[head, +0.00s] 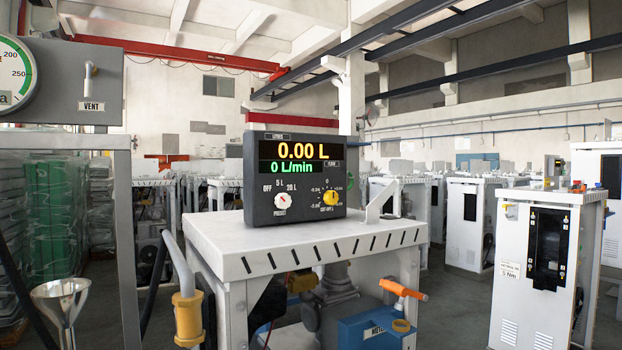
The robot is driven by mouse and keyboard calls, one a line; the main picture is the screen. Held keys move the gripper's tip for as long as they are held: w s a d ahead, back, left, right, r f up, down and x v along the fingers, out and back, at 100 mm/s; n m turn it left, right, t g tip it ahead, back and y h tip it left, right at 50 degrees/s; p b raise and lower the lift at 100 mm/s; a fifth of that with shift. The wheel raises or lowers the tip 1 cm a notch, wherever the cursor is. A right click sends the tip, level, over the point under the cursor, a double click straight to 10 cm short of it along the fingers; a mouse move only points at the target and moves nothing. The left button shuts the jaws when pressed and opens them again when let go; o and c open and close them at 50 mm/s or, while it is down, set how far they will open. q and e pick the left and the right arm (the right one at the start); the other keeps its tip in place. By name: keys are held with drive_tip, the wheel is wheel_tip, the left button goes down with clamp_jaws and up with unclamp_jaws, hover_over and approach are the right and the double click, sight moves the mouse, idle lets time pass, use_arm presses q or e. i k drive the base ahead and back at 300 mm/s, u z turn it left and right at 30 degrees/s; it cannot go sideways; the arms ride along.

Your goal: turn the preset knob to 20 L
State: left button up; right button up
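The preset knob (282,202) is a small white dial with a reddish mark, low on the left of a dark dispenser control box (255,190). The labels OFF, 5 L and 20 L are set around its top, and PRESET is written below. The knob is too small to tell for sure which label its mark points to. A display (299,158) above reads 0.00 L and 0 L/min. A yellow knob (330,198) marked CUT-OFF sits to the right. Neither of my grippers is in view.
The box stands on a white metal table (300,242) with a slotted front edge. A yellow-collared nozzle (188,318), an orange-handled valve (403,290) and a blue meter (372,330) are in front and below. A grey panel with VENT valve (90,85) is at left.

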sight(282, 201)
drive_tip(key=k, duration=0.45)
drive_tip(key=u, duration=0.65)
drive_tip(key=i, duration=1.2)
drive_tip(key=z, duration=0.9)
